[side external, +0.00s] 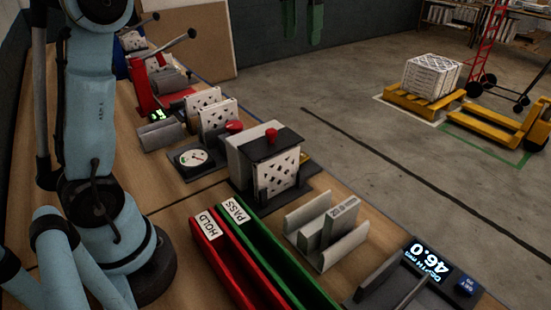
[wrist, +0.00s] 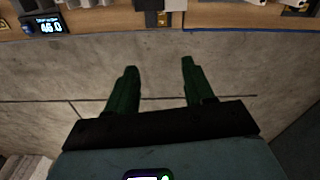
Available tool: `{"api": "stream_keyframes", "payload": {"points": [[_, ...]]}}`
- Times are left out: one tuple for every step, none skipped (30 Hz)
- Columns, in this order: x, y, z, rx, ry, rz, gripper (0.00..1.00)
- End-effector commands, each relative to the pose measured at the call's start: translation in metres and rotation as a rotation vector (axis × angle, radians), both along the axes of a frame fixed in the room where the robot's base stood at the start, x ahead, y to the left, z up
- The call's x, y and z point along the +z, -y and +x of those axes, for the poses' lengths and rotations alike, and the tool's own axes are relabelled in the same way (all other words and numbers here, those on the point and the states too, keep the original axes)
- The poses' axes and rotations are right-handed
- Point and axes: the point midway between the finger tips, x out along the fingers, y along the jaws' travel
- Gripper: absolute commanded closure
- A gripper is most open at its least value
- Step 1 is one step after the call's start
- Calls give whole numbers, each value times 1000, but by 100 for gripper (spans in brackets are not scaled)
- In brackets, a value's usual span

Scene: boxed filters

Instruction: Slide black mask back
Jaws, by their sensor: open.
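The black mask (side external: 262,147) is a dark flat plate with a red knob (side external: 271,135) on top. In the side view it lies over a light grey housing (side external: 240,160) at the middle of the bench. A white patterned filter panel (side external: 285,172) shows at the front of the housing. My gripper (side external: 302,38) shows only as two green fingers at the top edge, pointing down, apart from the mask. In the wrist view my gripper (wrist: 158,66) is open, with nothing between its fingers. I cannot make out the mask for sure in the wrist view.
A red HOLD tray (side external: 215,255) and green PASS tray (side external: 245,240) stand in front of the housing. A grey slotted holder (side external: 330,235) and a 46.0 display (side external: 430,260) are to the right. A round gauge (side external: 193,157) and red-handled fixtures stand behind.

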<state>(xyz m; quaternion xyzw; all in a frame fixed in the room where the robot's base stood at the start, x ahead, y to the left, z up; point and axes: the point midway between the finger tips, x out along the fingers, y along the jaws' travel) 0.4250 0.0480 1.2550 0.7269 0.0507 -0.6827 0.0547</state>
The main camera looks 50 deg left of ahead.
Motion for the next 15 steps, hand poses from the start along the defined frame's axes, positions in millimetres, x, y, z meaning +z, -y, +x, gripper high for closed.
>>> {"api": "stream_keyframes", "payload": {"points": [[1, 2, -7, 42, -5, -2, 47], [1, 3, -11, 71, -8, -5, 47], [2, 4, -16, 111, -12, -7, 47], [2, 5, -20, 141, -15, -8, 47], [2, 6, -24, 172, -18, -9, 47], [2, 8, -30, 214, -22, -12, 47], [2, 9, -35, 248, -25, -12, 47], [2, 10, -39, 282, -28, -14, 47], [2, 12, -46, 332, -33, -16, 47], [1, 13, -52, 370, -38, -17, 47], [1, 15, -58, 411, -42, -17, 47], [0, 17, -66, 469, -48, -18, 47], [-1, 18, -73, 515, -51, -19, 47], [-2, 19, -79, 561, -55, -19, 47], [-4, 21, -88, 622, -60, -19, 47]]}}
